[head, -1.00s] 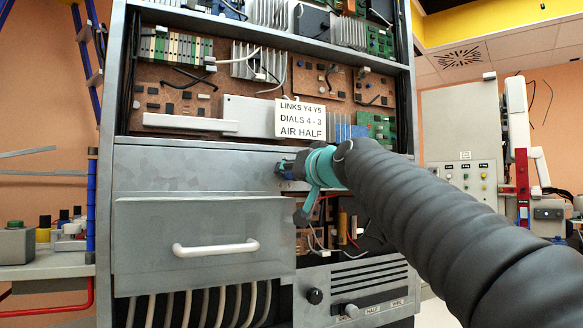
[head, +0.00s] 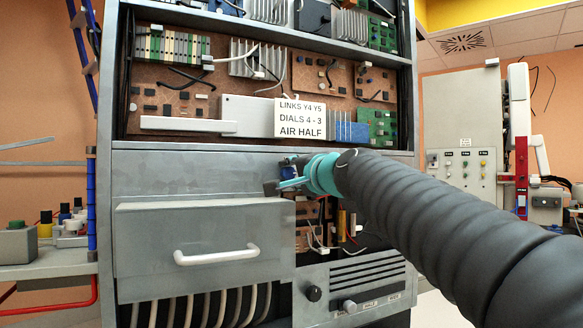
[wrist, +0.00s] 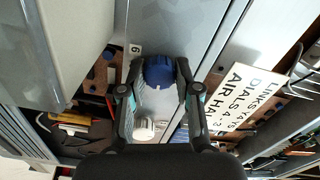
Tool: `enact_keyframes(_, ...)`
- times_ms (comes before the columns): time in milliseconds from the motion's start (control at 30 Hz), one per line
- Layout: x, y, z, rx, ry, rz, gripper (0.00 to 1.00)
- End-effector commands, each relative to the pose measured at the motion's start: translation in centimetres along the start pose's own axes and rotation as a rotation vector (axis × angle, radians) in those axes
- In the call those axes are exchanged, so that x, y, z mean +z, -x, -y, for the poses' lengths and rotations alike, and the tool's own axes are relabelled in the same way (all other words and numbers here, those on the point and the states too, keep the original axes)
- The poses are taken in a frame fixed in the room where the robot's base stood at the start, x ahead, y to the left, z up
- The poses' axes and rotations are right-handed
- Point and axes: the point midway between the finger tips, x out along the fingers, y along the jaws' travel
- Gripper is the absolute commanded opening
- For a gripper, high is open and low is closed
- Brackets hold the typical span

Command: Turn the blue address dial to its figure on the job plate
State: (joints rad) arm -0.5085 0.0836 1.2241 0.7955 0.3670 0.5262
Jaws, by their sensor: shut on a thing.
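The blue address dial (wrist: 158,73) sits between my fingertips in the wrist view, with a small pale mark on its edge. My gripper (wrist: 160,66) is shut on the dial; in the head view my gripper (head: 282,174) is at the grey panel, mostly covering the dial. A single figure, 6 or 9, shows beside the dial; the other figures are hidden or too small. A pale second dial (wrist: 144,128) lies nearby, between the lower parts of my fingers. The job plate (head: 300,118) reads LINKS Y4 Y5, DIALS 4 - 3, AIR HALF.
A closed-looking drawer front with a white handle (head: 217,254) juts out left below my gripper. An open bay with wires and boards (head: 325,225) lies just below right. A vent panel with a black knob (head: 314,293) is lower down. Circuit boards fill the shelf above.

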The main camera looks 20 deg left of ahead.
Motion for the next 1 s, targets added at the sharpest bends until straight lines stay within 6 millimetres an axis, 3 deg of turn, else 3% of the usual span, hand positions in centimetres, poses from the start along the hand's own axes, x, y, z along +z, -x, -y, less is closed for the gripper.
enact_keyframes(500,0.01,-0.01,0.02,0.002,-0.428,0.001,0.0)
enact_keyframes(1000,0.06,-0.01,-0.14,0.001,-0.581,0.0,0.0)
